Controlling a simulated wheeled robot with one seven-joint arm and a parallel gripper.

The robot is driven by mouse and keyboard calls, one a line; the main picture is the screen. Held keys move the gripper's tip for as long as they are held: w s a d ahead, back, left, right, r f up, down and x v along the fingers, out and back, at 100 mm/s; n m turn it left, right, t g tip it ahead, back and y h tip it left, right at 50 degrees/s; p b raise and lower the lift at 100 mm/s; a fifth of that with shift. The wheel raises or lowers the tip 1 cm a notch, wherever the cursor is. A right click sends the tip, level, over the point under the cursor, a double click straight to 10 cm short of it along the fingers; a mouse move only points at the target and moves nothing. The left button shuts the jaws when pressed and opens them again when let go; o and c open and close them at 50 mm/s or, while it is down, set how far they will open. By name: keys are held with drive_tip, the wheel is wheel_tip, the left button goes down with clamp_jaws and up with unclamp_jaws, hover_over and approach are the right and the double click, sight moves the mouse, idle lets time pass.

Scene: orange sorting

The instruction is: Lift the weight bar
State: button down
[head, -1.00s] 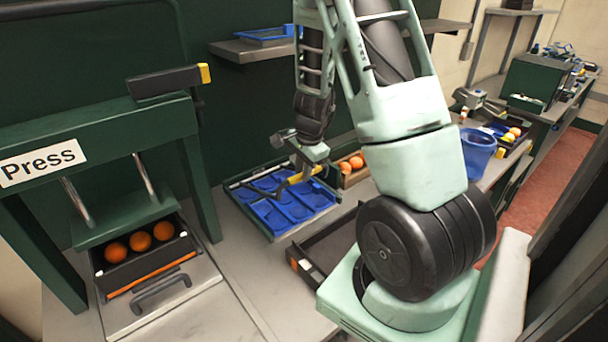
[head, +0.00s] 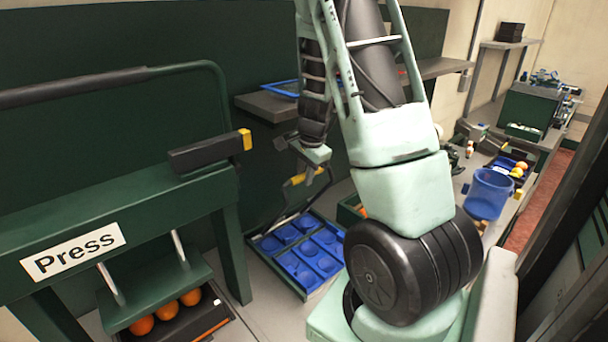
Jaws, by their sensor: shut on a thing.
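A dark bar with a yellow end (head: 210,153), which looks like the weight bar, sits level above the beam of the green press (head: 150,215). How it is supported is unclear. My gripper (head: 305,174) is to the right of the bar's yellow end, apart from it in the picture. It is shut on a thin dark tool with a yellow part (head: 298,179), whose rod hangs down over the blue tray. The jaws are small and partly hidden. Several oranges (head: 166,310) lie in a dark box under the press plate.
A long dark handle bar (head: 75,87) on a bent green tube rises above the press. The blue tray (head: 280,262) with round hollows stands right of the press. A shelf (head: 270,106) is on the back wall. A blue bucket (head: 487,193) stands at the right.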

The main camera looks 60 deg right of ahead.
drive_tip(key=shift+a+f, duration=0.1)
drive_tip(key=shift+f, duration=0.1)
drive_tip(key=c, duration=1.3)
unclamp_jaws()
drive_tip(key=shift+w, duration=0.2)
drive_tip(key=shift+s, duration=0.1)
drive_tip(key=shift+r, duration=0.1)
